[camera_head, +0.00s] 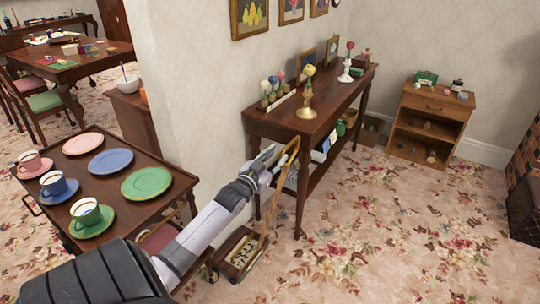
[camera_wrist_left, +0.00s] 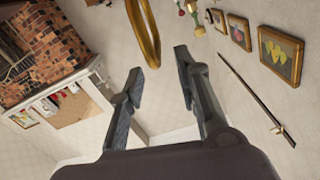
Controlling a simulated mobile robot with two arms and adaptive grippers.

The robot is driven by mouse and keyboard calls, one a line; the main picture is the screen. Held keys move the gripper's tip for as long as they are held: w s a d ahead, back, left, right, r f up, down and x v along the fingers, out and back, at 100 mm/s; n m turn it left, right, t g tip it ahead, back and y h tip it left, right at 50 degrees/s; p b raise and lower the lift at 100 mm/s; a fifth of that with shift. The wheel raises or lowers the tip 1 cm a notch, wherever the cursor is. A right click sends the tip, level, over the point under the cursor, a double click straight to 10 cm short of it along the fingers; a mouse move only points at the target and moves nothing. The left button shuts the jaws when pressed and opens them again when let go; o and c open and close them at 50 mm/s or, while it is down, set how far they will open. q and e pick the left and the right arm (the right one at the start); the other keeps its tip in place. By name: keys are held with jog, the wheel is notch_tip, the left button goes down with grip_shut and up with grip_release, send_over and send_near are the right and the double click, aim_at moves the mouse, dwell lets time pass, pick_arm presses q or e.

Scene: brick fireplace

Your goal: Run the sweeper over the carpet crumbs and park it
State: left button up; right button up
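The sweeper (camera_head: 239,252) stands on the carpet beside the long side table's front leg. It has a low box body and a tall light-wood handle that leans up to the right. My left gripper (camera_head: 268,153) is at the upper part of the handle. In the left wrist view, the gripper (camera_wrist_left: 159,62) is open and empty. The handle's golden-brown loop (camera_wrist_left: 144,32) shows just beyond the fingertips, apart from both fingers as far as I can tell. The carpet (camera_head: 375,235) has a busy floral pattern, and I cannot make out crumbs on it. My right gripper is not in view.
The dark side table (camera_head: 330,100) with candlesticks stands close behind the handle. A brown trolley (camera_head: 150,210) with plates and cups is at the left, near my arm. A small wooden cabinet (camera_head: 430,120) is at the back right. The carpet at the right is open.

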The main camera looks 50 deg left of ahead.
pick_arm(q)
jog(key=shift+v, duration=1.6)
